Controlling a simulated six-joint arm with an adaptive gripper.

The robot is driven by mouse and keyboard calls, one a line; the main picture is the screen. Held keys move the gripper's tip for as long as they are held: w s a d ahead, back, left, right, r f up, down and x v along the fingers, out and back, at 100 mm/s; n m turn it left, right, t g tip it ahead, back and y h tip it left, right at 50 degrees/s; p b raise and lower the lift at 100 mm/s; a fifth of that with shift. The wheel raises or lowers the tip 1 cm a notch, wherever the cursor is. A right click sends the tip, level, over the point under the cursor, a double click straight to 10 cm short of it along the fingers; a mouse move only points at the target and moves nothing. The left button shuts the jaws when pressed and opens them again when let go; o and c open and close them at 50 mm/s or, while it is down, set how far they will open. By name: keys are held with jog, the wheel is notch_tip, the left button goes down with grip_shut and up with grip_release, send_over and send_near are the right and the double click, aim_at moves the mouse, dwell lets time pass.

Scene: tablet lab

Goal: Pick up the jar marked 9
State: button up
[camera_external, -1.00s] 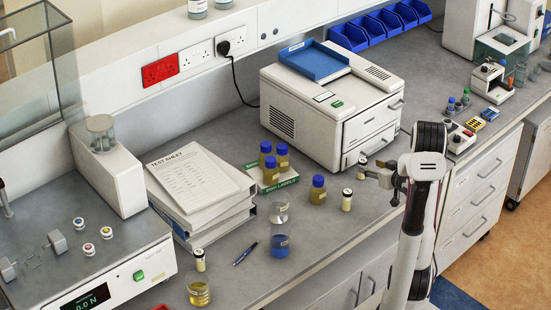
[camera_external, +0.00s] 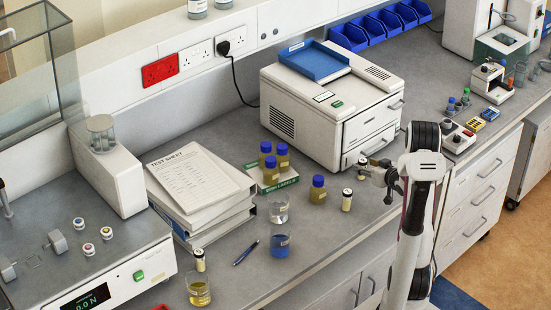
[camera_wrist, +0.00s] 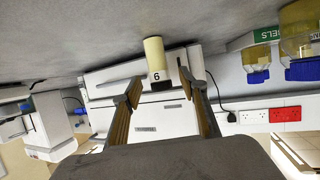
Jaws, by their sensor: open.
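A cream jar (camera_wrist: 154,56) with a dark cap shows in the wrist view, which is upside down. Its mark looks like a 6 in the picture, so it reads 9 upright. My gripper (camera_wrist: 165,90) is open, with one finger on each side of the jar in the picture and a gap to both. In the external view my gripper (camera_external: 376,170) is beside a small jar (camera_external: 361,170) in front of the white printer. Two similar jars stand nearer the front, one (camera_external: 347,201) close by and one (camera_external: 200,261) far left; their marks are too small to read.
The white printer (camera_external: 325,120) stands behind. Beakers (camera_external: 279,246) stand further left. The bench right of the close jar is clear up to its front edge.

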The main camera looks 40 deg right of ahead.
aim_at(365, 165)
jog(key=shift+x, duration=1.5)
grip_shut()
